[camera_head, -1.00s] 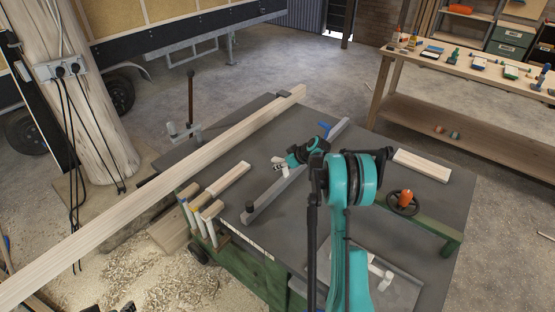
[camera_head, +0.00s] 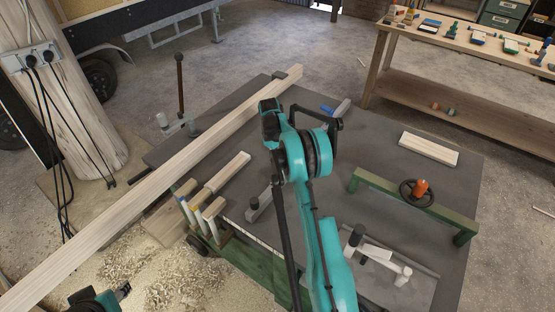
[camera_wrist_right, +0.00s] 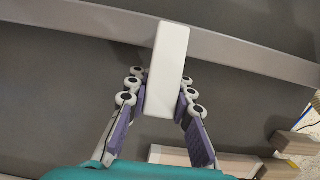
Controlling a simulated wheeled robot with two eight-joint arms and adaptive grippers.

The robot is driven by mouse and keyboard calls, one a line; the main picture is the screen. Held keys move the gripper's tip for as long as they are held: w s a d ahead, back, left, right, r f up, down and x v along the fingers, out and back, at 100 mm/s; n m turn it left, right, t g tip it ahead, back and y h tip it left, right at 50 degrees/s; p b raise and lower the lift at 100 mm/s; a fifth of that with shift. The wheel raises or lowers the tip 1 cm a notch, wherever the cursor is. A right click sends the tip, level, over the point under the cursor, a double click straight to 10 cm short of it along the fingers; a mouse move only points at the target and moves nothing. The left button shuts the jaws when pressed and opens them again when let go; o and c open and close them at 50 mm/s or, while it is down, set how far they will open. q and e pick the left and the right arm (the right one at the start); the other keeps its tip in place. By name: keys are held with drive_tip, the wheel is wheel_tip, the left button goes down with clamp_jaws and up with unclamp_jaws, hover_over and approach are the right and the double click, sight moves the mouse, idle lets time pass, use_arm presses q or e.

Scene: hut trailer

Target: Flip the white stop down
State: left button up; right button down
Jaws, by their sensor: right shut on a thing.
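The white stop (camera_wrist_right: 167,70) is a pale block set across the grey fence bar (camera_wrist_right: 235,48) in the right wrist view. My right gripper (camera_wrist_right: 165,100) has its purple-padded fingers on both sides of the stop's near end, shut on it. In the head view my teal right arm hides the stop and the right gripper. The fence (camera_head: 259,205) shows there on both sides of the arm. A bit of my left gripper (camera_head: 122,292) shows at the bottom left; its fingers cannot be made out.
A long plank (camera_head: 150,190) crosses the dark table (camera_head: 395,195). Short wood pieces (camera_head: 205,195) stick out at the table's left edge. A green frame with an orange-handled wheel (camera_head: 420,188) and a loose board (camera_head: 428,148) are on the right.

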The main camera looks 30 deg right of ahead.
drive_tip(key=shift+s+f+g+h+b, duration=0.15)
drive_tip(key=shift+f+g+h+b, duration=0.5)
drive_tip(key=shift+g, duration=0.65)
drive_tip(key=shift+f, duration=0.1)
drive_tip(key=c, duration=1.3)
unclamp_jaws()
drive_tip(key=shift+d, duration=0.1)
drive_tip(key=v, duration=1.2)
